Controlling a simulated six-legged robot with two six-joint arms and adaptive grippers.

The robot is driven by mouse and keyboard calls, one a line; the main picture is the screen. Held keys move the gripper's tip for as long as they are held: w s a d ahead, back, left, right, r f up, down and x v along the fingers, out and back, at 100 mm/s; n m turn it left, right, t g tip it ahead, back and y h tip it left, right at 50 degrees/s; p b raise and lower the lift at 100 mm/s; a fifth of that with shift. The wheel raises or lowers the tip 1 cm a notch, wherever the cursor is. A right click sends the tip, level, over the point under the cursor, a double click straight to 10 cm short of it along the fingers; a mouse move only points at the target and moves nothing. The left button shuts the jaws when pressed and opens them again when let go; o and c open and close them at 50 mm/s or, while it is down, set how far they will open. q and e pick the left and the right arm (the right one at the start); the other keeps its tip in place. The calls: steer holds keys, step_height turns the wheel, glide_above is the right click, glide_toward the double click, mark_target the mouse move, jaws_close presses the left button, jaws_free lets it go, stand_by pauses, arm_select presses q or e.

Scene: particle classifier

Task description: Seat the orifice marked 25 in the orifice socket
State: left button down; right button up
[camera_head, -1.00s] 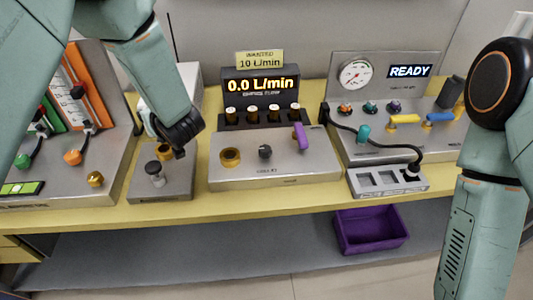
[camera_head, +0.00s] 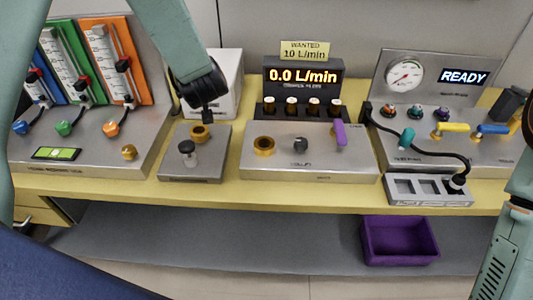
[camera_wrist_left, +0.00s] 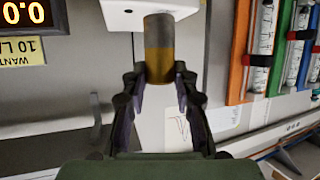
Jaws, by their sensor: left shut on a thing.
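My left gripper (camera_head: 208,114) points down just above a brass ring (camera_head: 200,132) on the small grey block (camera_head: 168,170). In the left wrist view its two fingers (camera_wrist_left: 158,82) are shut on a grey-and-brass cylinder (camera_wrist_left: 159,48), gripping the brass end. No marking on this cylinder is readable. Several dark orifices with pale tops (camera_head: 292,104) stand in a rack under the 0.0 L/min display; their numbers are too small to read. A larger brass ring (camera_head: 264,146) is on the middle panel. My right gripper is out of view.
A black-topped knob (camera_head: 186,147) stands on the same block. A white box (camera_head: 226,90) is behind the gripper. The flowmeter panel (camera_head: 85,153) is at left, the gauge panel (camera_head: 392,85) at right. A purple bin (camera_head: 400,258) sits below the bench.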

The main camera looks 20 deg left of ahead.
arm_select(q)
steer(key=s+d+f+m+t+h+b, duration=0.1)
steer(key=s+d+m+h, duration=0.1)
steer(key=d+m+h, duration=0.5)
steer(key=s+d+f+m+h+b, duration=0.15)
steer(key=d+m+h, duration=0.3)
steer(key=d, duration=0.55)
steer(key=shift+n+h, duration=0.25)
steer(key=shift+n, duration=0.2)
steer(key=f, duration=0.6)
steer(key=shift+s+a+f+b, duration=0.15)
steer(key=shift+s+f+b, duration=0.05)
steer(key=shift+s+b, duration=0.15)
step_height(320, 180, down, 3)
steer(key=shift+s+f+b, duration=0.15)
steer(key=shift+b, duration=0.2)
steer(key=c, duration=1.5)
jaws_free()
steer(key=o, duration=0.5)
steer(key=shift+c, duration=0.2)
